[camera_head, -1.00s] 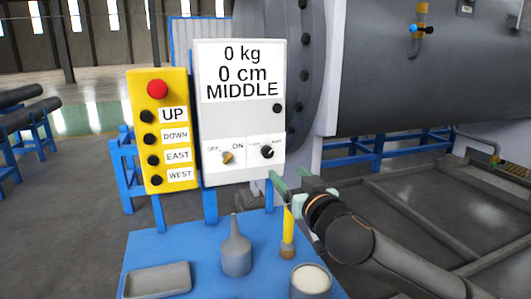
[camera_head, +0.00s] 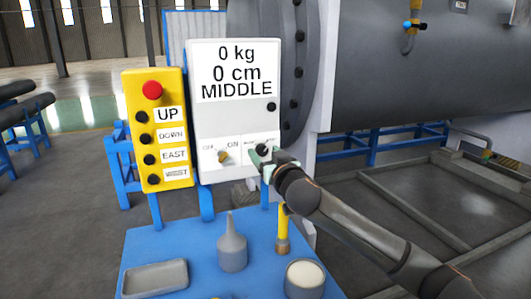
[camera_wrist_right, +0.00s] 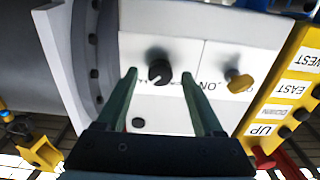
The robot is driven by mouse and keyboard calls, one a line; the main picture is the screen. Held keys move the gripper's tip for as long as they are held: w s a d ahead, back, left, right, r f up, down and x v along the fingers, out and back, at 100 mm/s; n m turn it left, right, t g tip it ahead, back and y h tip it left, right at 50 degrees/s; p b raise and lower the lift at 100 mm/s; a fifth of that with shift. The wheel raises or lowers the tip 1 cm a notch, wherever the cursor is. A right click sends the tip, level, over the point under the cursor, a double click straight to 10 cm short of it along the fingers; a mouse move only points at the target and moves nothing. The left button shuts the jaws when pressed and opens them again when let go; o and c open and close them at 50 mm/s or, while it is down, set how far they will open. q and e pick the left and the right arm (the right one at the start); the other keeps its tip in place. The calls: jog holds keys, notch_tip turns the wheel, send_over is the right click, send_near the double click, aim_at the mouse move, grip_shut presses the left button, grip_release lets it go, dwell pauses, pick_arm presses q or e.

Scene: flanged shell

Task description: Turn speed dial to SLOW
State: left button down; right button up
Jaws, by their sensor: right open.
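The speed dial (camera_wrist_right: 159,69) is a round black knob on the lower right of the white control box (camera_head: 233,115). In the head view my right gripper (camera_head: 262,152) covers most of it. In the right wrist view the open gripper (camera_wrist_right: 159,84) has one green finger on each side of the dial, with clear gaps. The fingers are not touching it as far as I can see. The label around the dial is too small and partly hidden to read. The box display reads 0 kg, 0 cm, MIDDLE. My left gripper is not in view.
Left of the dial is a brass OFF/ON switch (camera_head: 224,156). A yellow button panel (camera_head: 159,130) with a red stop stands further left. Below, a blue table (camera_head: 180,245) holds a grey tray (camera_head: 155,279), a grey funnel-like bottle (camera_head: 232,248) and a round cup (camera_head: 305,275).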

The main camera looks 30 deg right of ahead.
jog(key=shift+w, duration=0.1)
jog(key=shift+c, duration=0.3)
grip_shut()
